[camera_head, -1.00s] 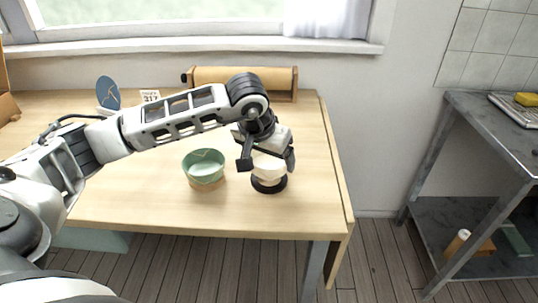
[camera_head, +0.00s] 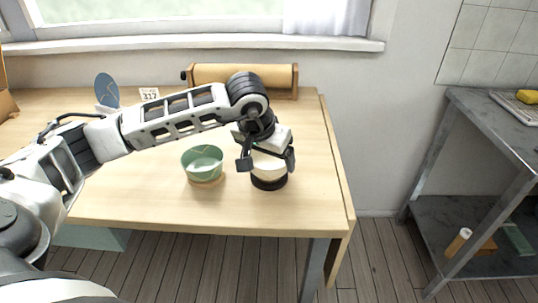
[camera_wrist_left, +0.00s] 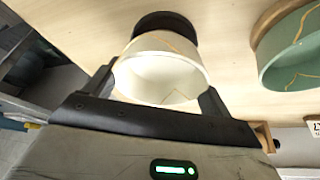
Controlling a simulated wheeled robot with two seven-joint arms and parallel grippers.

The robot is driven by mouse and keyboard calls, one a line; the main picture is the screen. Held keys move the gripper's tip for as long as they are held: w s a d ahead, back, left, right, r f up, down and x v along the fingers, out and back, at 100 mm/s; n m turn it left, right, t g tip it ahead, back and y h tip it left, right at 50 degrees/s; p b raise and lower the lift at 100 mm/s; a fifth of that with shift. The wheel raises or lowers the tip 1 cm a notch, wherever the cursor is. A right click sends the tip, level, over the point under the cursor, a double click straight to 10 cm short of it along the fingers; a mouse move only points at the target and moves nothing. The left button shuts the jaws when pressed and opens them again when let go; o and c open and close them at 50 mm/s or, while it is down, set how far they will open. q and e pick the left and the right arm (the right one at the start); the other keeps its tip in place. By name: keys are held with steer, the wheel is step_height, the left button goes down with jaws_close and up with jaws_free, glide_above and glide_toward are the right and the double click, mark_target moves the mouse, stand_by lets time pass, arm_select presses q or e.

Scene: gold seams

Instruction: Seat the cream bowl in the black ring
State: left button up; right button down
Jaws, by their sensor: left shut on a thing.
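The cream bowl (camera_head: 269,168) is at the right part of the wooden table, directly above the black ring (camera_head: 269,183). My left gripper (camera_head: 267,162) is shut on the bowl, with a finger on either side of it. In the left wrist view the bowl (camera_wrist_left: 162,78) opens toward the camera between the two dark fingers, with a thin gold seam near its rim. The black ring (camera_wrist_left: 165,20) shows behind it, partly covered. The bowl's base meets the ring in the picture; I cannot tell whether it is fully seated. My right gripper is out of view.
A green bowl (camera_head: 202,163) on a cork ring stands just left of the cream bowl. A brown paper roll (camera_head: 243,75), a number card (camera_head: 149,95) and a blue disc (camera_head: 107,88) stand at the back. The table's right edge (camera_head: 338,165) is close; its front is clear.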

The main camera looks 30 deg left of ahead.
mark_target(269, 166)
arm_select(q)
steer(key=shift+f+b, duration=0.6)
steer(key=shift+f, duration=0.1)
steer(key=o, duration=1)
steer(key=shift+r+p, duration=2.65)
steer(key=shift+r, duration=1.4)
